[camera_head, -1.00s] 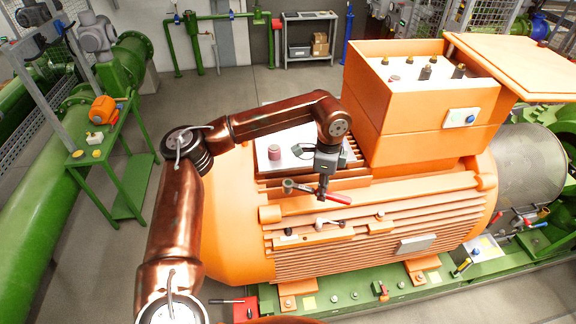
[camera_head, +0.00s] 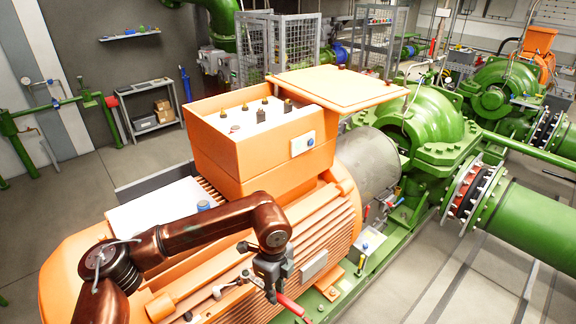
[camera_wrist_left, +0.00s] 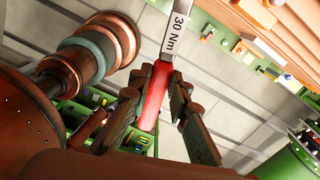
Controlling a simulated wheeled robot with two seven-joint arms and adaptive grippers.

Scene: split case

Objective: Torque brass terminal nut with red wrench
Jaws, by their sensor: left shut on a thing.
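My left gripper (camera_head: 271,284) is shut on the red wrench (camera_head: 291,304) in front of the orange motor's ribbed side. In the left wrist view my left gripper (camera_wrist_left: 158,88) has its fingers either side of the red handle (camera_wrist_left: 154,98); the shaft reads "30 Nm" (camera_wrist_left: 180,32). The open orange terminal box (camera_head: 246,158) stands on the motor, with several terminals (camera_head: 264,101) on its pale floor; some tops look brass. They are too small to tell which nut is which. The wrench is apart from the box, nearer the camera. My right gripper is not in view.
The orange lid (camera_head: 340,88) sticks out at the box's back right. A pale sheet (camera_head: 150,216) lies on the motor left of the box, with a small blue-topped item (camera_head: 203,205). A green pump (camera_head: 432,130) stands behind right. Space above the box is open.

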